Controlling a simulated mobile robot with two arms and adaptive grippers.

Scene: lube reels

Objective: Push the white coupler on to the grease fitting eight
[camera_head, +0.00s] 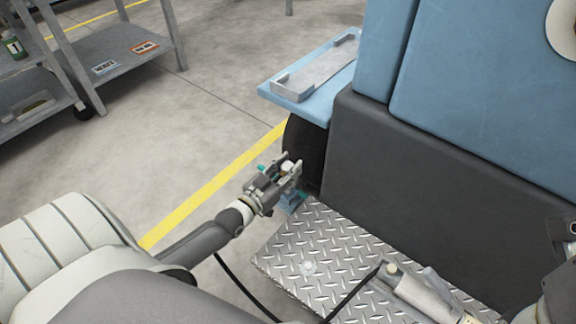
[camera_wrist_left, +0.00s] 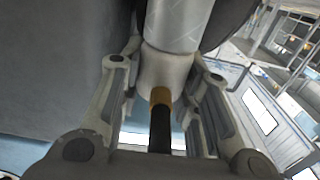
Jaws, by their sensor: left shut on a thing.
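My left gripper (camera_head: 292,170) is near the dark lower side of the blue machine, just above the tread plate. In the left wrist view its fingers (camera_wrist_left: 165,95) are shut on the white coupler (camera_wrist_left: 165,70), one on each side. The coupler has a brass collar (camera_wrist_left: 161,96) and a black hose (camera_wrist_left: 160,132) at its near end. A silver cylinder (camera_wrist_left: 178,22) is in line with its far end; I cannot tell where they join. A small pale part of the coupler (camera_head: 289,167) shows between the fingers in the head view. I cannot make out grease fitting eight. Dark parts of my right arm show at the right edge; its jaws are unclear.
A diamond tread plate (camera_head: 330,243) lies below the gripper. A grey cylindrical tool (camera_head: 420,296) lies over its front right. A blue ledge with a grey tray (camera_head: 318,72) juts out above. A metal shelf (camera_head: 115,52) stands far left.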

